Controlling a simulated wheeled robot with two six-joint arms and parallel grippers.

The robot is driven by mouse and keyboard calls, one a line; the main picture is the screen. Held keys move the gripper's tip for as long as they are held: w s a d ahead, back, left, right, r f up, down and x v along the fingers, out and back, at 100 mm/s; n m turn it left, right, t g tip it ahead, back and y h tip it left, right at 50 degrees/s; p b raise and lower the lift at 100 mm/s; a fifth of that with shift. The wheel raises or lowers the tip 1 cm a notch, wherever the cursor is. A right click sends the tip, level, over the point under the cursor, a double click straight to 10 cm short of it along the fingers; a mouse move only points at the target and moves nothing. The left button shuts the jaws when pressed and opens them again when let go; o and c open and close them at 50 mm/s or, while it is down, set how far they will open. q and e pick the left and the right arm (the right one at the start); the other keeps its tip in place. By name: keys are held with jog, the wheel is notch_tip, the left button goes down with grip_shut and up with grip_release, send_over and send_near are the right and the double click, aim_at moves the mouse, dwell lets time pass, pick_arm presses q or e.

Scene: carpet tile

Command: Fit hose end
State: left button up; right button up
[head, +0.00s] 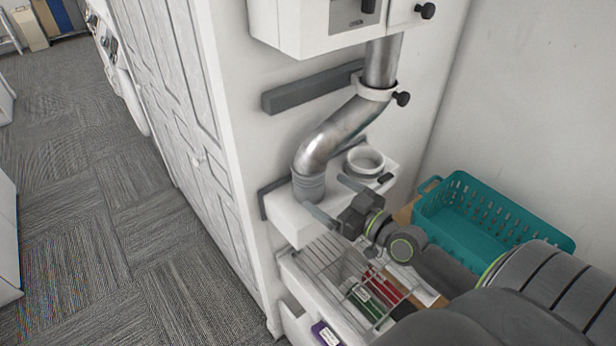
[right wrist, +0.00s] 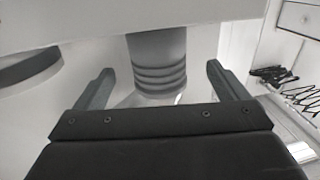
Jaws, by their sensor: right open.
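The metal hose (head: 337,132) runs down from the wall unit, bends left and ends in a ribbed grey cuff (head: 309,186) at the white shelf. In the right wrist view the ribbed cuff (right wrist: 159,68) stands between and beyond my open fingers. A round white collar (head: 365,160) sits on the shelf to the right of the hose end. My right gripper (head: 328,198) is open, its fingers just right of and in front of the cuff. I cannot tell whether they touch it. The cuff's lower edge is partly hidden at the shelf. My left gripper is not in view.
A white shelf (head: 283,214) juts from the wall. Below it stand a wire rack (head: 366,300) and an open drawer with several small items. A teal basket (head: 462,232) is at the right. Carpet floor (head: 100,220) at the left is clear.

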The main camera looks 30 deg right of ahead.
aim_at(320, 188)
jog(key=x, duration=0.3)
jog(key=shift+w, duration=0.35)
jog(key=shift+p+x, duration=0.75)
jog(key=shift+x, duration=1.9)
jog(key=shift+s, duration=0.1)
jog(key=shift+c, duration=0.5)
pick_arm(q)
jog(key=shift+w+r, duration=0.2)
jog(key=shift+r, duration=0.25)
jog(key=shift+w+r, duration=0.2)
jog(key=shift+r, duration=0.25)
pick_arm(e)
jog(key=c, duration=1)
jog(key=shift+c, duration=0.2)
